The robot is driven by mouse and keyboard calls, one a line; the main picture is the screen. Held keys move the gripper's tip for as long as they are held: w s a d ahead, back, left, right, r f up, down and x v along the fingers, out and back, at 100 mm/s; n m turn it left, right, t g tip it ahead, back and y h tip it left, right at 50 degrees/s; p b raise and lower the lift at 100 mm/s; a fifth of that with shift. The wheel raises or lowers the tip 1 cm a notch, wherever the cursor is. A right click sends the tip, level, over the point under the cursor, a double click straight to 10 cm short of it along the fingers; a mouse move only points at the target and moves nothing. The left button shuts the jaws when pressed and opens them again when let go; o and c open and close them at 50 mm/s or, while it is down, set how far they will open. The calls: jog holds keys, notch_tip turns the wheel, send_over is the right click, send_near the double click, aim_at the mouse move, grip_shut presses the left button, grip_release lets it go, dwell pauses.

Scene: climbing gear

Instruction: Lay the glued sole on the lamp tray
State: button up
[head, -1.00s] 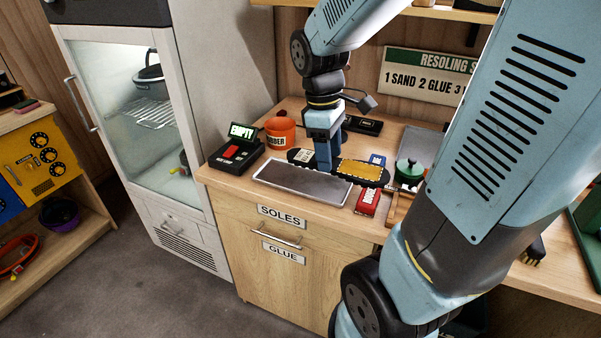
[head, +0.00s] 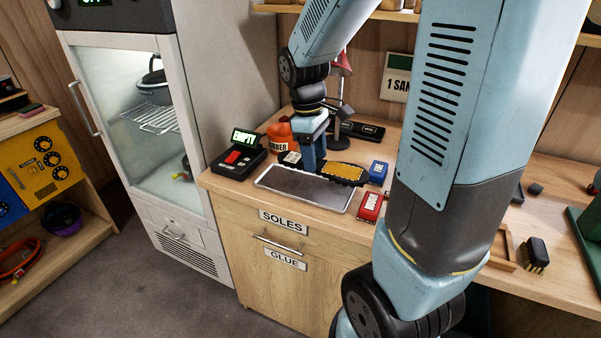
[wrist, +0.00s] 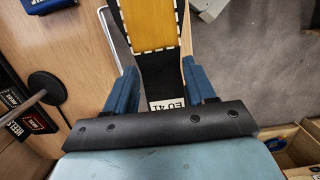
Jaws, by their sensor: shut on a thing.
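The glued sole (head: 343,172) is black with a yellow-orange coated area edged by pale stitch marks, and its label end reads EU 41. In the wrist view, the sole (wrist: 152,30) runs up out of the picture from between my fingers. My gripper (head: 312,165) is shut on its black, labelled end, fingers pointing down. A flat grey tray with a pale metal rim (head: 262,184), likely the lamp tray, lies at the bench's front edge. The sole shows over or just behind the tray's back edge; I cannot tell whether they touch.
A black device reading EMPTY (head: 237,165) and an orange pot (head: 279,135) stand left of the gripper. A blue box (head: 378,171) and a red box (head: 371,206) stand right of the tray. A red lamp (head: 341,65) rises behind my wrist. A glass-fronted cabinet (head: 135,110) stands left.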

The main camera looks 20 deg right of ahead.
jog(key=w+f, duration=0.3)
jog(key=w+a+f, duration=0.1)
jog(key=w+f, duration=0.2)
jog(key=shift+w+a+f, duration=0.15)
jog(key=shift+w, duration=0.15)
jog(key=shift+w+f, duration=0.2)
jog(key=shift+f, duration=1.65)
jog(key=o, duration=1.3)
jog(key=shift+f, duration=0.1)
jog(key=shift+w, duration=0.1)
